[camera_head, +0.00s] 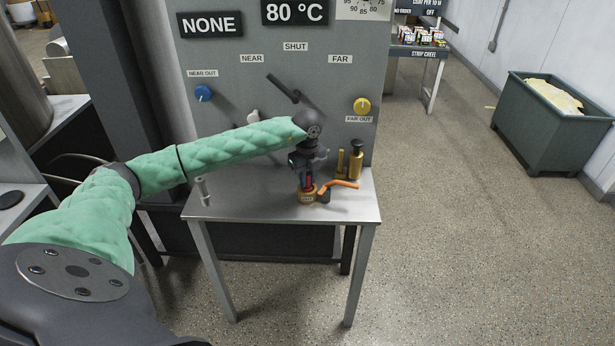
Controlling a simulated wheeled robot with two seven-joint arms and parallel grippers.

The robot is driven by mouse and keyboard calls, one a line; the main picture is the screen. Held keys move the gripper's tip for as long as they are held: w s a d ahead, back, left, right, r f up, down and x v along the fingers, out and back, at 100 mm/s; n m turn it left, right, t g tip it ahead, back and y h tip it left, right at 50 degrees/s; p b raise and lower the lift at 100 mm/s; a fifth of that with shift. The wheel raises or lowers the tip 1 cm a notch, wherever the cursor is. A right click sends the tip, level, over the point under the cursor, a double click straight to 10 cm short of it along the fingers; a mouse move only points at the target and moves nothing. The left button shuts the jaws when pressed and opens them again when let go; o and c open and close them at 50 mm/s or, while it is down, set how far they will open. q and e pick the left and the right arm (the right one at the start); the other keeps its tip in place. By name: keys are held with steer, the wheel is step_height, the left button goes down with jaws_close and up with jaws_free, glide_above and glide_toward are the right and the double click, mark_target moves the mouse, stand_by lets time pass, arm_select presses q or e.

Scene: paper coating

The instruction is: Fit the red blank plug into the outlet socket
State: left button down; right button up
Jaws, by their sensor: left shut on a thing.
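The red blank plug (308,183) shows as a small red patch between the fingers of my left gripper (307,184). The gripper points down and is shut on the plug. The brass outlet socket (307,196) stands on the metal table right below the fingers. The plug's lower end is at the socket's mouth; I cannot tell how far inside it is. My gripper hides most of the plug. My right gripper is not in view.
An orange lever (340,185) sits just right of the socket. Brass fittings (356,163) stand behind it. A grey post (202,190) stands at the left of the steel table (250,208). The panel (325,75) with blue and yellow knobs rises behind.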

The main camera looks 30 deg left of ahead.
arm_select(q)
steer(key=shift+f, duration=0.15)
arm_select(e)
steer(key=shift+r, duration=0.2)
arm_select(q)
steer(key=c, duration=1.3)
jaws_free()
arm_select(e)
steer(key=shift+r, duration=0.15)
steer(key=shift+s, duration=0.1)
